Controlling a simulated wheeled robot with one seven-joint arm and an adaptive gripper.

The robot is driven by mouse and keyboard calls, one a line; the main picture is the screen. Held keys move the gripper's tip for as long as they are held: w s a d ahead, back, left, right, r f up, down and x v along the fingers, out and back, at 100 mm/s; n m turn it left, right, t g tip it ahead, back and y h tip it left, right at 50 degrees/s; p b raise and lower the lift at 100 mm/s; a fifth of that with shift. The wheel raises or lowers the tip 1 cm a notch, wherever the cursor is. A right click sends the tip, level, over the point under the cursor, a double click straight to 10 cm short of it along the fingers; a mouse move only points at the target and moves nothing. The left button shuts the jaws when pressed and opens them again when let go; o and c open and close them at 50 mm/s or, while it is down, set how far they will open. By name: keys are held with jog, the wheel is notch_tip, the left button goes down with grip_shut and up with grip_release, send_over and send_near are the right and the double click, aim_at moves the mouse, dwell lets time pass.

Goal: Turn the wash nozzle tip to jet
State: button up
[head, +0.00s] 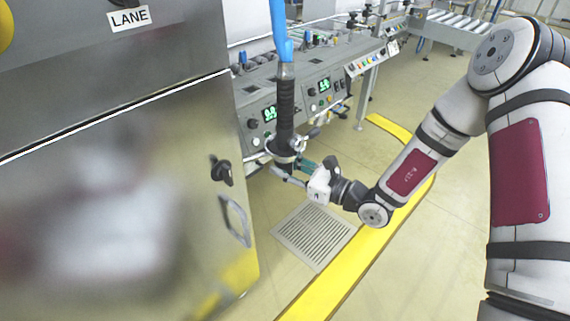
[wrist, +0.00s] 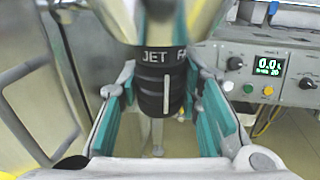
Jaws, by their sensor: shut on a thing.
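The wash nozzle (head: 286,105) hangs upright from a blue hose in the head view, with a black ribbed grip and a metal collar. Its black tip (wrist: 153,96) fills the middle of the wrist view. White letters "JET" and a partly hidden "FA" show on its upper band, with a white line below, under the right end of "JET". My gripper (head: 299,167) reaches in from the right at the nozzle's lower end. In the wrist view, my gripper's teal-padded fingers (wrist: 157,90) stand on both sides of the tip, shut on it.
A steel cabinet (head: 120,190) with a black knob (head: 221,170) and a handle stands close on the left. A grey control console (head: 310,90) with green displays is behind the nozzle. A floor grate (head: 313,236) and yellow floor line (head: 350,275) lie below; the floor there is clear.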

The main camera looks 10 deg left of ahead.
dwell(0.3)
jog(key=o, duration=1.2)
jog(key=v, duration=1.2)
jog(key=shift+s, duration=0.1)
